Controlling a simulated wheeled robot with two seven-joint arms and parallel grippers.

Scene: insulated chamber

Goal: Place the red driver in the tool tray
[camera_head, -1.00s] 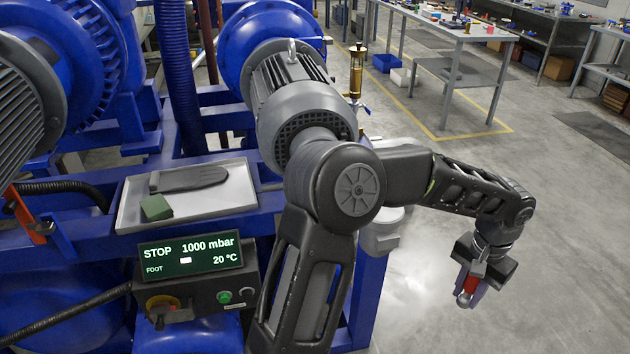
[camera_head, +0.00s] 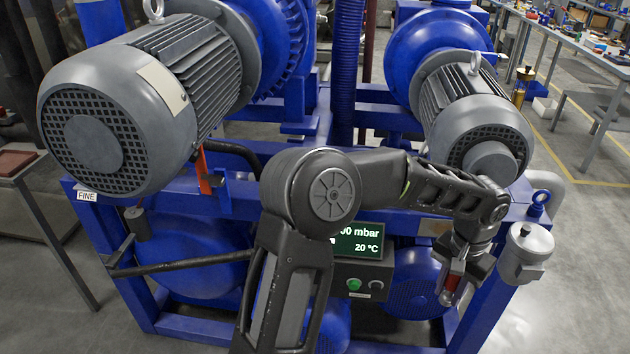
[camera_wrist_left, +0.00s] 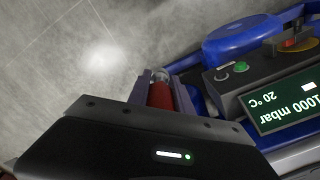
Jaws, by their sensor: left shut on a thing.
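The red driver (camera_head: 452,283) is in my left gripper (camera_head: 460,273), at the right of the head view in front of the blue frame. It also shows in the left wrist view (camera_wrist_left: 160,95), with its metallic end past the fingers. The gripper is shut on it, pointing down. The tool tray cannot be made out clearly now; my left arm covers the area above the display. My right gripper is not in view.
A control box with a green display (camera_head: 362,241) sits behind my arm, partly hidden. Two grey motors (camera_head: 120,115) (camera_head: 470,120) on blue pumps stand behind. A grey canister (camera_head: 525,252) is right of the gripper. Bare floor (camera_head: 570,310) lies at lower right.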

